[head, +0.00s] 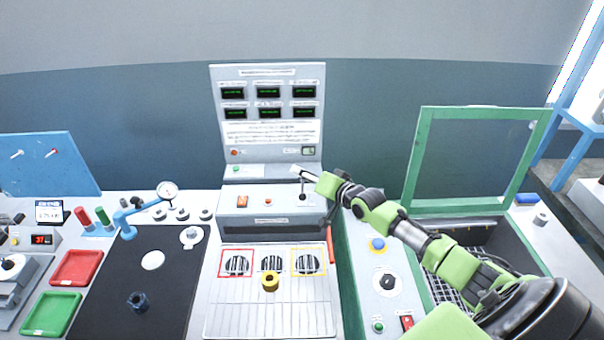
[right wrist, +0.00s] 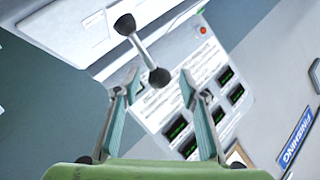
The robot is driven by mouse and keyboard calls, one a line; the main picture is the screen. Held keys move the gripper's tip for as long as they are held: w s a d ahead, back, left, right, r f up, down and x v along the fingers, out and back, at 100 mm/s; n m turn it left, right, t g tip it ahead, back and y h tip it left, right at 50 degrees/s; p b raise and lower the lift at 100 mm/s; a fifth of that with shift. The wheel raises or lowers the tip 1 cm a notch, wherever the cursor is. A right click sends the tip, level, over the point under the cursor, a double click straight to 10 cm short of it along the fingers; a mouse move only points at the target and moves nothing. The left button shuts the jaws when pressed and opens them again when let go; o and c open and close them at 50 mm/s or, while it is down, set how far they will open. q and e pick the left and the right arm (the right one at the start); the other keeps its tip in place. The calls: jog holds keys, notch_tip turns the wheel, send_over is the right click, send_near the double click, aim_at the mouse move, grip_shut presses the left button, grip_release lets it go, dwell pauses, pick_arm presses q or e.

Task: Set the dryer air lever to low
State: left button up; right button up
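The dryer air lever (head: 302,189) is a short metal rod with dark ends on the grey front box of the blower unit. In the right wrist view the lever (right wrist: 143,50) runs from a dark upper end to a dark knob between my fingertips. My right gripper (head: 305,174) reaches in from the right and is at the lever; in the right wrist view my right gripper (right wrist: 160,88) has its fingers apart on both sides of the knob. I see no clear contact. The lever's markings are too small to read. My left gripper is not in view.
The display panel (head: 267,150) stands behind the lever. An orange switch (head: 242,202) is left of it on the box. A green-framed screen (head: 424,150) stands to the right, and a dark mat (head: 130,285) lies to the left.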

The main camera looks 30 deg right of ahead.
jog(key=shift+x, duration=0.8)
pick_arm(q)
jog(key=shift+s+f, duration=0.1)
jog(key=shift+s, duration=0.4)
pick_arm(e)
jog(key=shift+w+f, duration=0.1)
jog(key=shift+w, duration=0.05)
